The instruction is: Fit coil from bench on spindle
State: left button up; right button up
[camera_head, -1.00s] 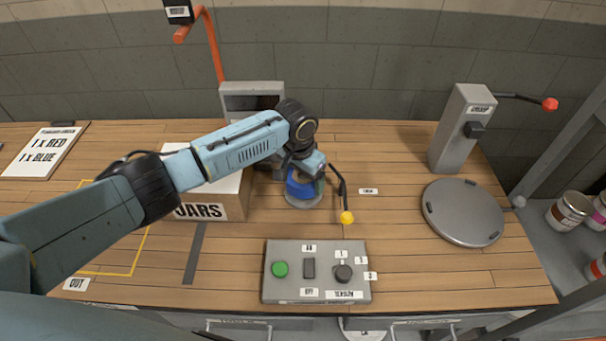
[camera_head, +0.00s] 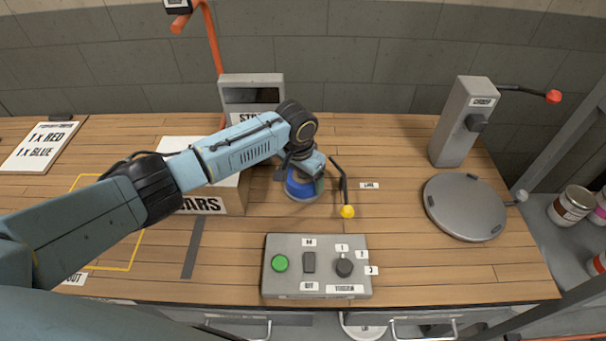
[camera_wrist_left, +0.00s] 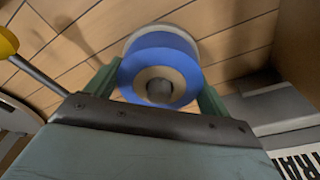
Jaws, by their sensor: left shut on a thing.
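A blue coil (camera_head: 301,190) with a tan core is between the fingers of my left gripper (camera_head: 304,176), which is shut on it. It also shows in the left wrist view (camera_wrist_left: 135,67), with a green finger on each side. The grey tip of the spindle (camera_wrist_left: 160,91) shows in the coil's centre hole, so the coil is around the spindle. A pale round base (camera_wrist_left: 163,31) shows behind the coil. The gripper partly hides the coil in the head view, and I cannot tell whether the coil is fully seated. My right gripper is not in view.
A black lever with a yellow knob (camera_head: 347,211) stands right beside the coil. A box (camera_head: 232,194) is at its left and a control panel (camera_head: 318,285) in front. A round grey plate (camera_head: 465,207) and a grey post (camera_head: 463,125) stand at the right.

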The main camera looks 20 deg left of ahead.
pick_arm(q)
jog(key=o, duration=1)
jog(key=r, duration=0.4)
jog(key=s+r+p, duration=0.1)
jog(key=r, duration=0.8)
jog(key=shift+s+a+r, duration=0.1)
jog(key=shift+s+a, duration=0.15)
jog(key=shift+a, duration=0.05)
jog(key=shift+s, duration=0.1)
